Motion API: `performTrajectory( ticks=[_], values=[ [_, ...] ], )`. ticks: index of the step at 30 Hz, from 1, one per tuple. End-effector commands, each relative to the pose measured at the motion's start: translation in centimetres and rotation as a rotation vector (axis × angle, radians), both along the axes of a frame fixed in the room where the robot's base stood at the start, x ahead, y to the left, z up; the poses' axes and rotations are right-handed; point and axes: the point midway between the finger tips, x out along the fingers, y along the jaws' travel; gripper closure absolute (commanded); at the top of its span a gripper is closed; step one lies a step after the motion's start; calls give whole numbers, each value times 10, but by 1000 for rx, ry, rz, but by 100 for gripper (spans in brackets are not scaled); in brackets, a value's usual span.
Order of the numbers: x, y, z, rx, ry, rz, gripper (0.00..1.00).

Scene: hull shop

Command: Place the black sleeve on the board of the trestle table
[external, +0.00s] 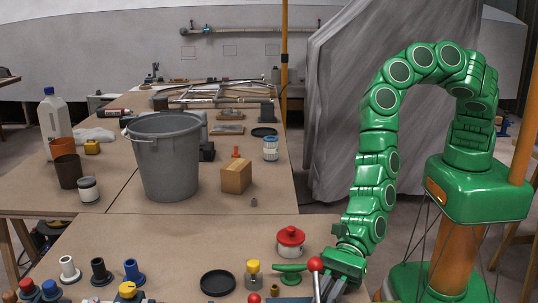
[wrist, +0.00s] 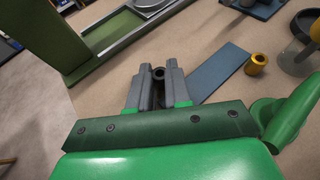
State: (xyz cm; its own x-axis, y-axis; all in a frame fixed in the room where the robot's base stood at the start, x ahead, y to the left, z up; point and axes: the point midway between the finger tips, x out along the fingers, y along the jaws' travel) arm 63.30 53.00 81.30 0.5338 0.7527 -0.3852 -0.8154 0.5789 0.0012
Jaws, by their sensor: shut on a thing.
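My gripper (external: 328,286) is low at the right end of the near brown tabletop (external: 190,240) in the external view. In the wrist view my gripper (wrist: 157,80) is shut on a small dark, hollow black sleeve (wrist: 158,73), held between the fingertips. The sleeve's open end shows; the rest is between the fingers. I cannot tell whether it touches the surface below. The sleeve is not clearly visible in the external view. A longer brown board (external: 225,199) on wooden legs lies behind the near tabletop, with a grey bucket on it.
The grey bucket (external: 167,165) and a wooden block (external: 235,177) stand on the far board. Near my gripper are a red-lidded pot (external: 290,243), a green-handled item (external: 290,270) and a black disc (external: 217,282). The wrist view shows a blue-grey strip (wrist: 220,72) and a yellow sleeve (wrist: 256,64).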

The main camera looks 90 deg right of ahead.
Motion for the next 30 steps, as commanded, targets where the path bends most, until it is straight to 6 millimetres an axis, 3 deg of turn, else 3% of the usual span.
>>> performTrajectory(
  ticks=[13, 14, 19, 30],
  values=[
    [0, 0, -7, 0, -1, 0, 100],
    [0, 0, -8, 2, -1, 0, 81],
    [0, 0, -7, 1, -2, -1, 57],
    [0, -2, -4, 2, -1, -2, 57]
  ],
)
